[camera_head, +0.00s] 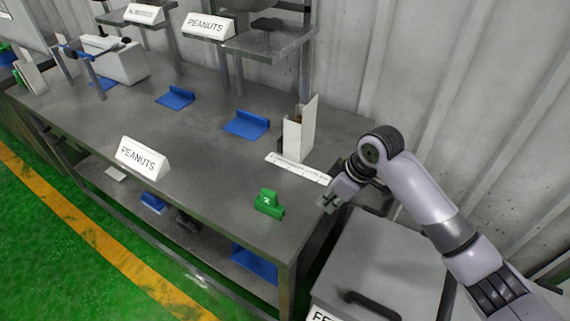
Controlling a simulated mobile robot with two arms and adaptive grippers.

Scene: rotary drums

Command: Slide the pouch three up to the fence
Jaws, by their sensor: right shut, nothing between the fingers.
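My right gripper (328,203) is shut and empty, just off the right end of the grey metal table (190,140). It is to the right of a green block marked 2 (268,206) and near the right end of a printed white strip (298,168) on the table. A white upright folded panel (298,132) stands behind that strip, with something brownish partly hidden inside it. I cannot tell which thing is pouch three or the fence. My left gripper is not in view.
Blue brackets (247,124) lie along the table's back. A white PEANUTS sign (142,157) stands at the front edge; another (204,26) is on a raised shelf. A grey lidded bin (385,262) is below my right arm. The table's middle is clear.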

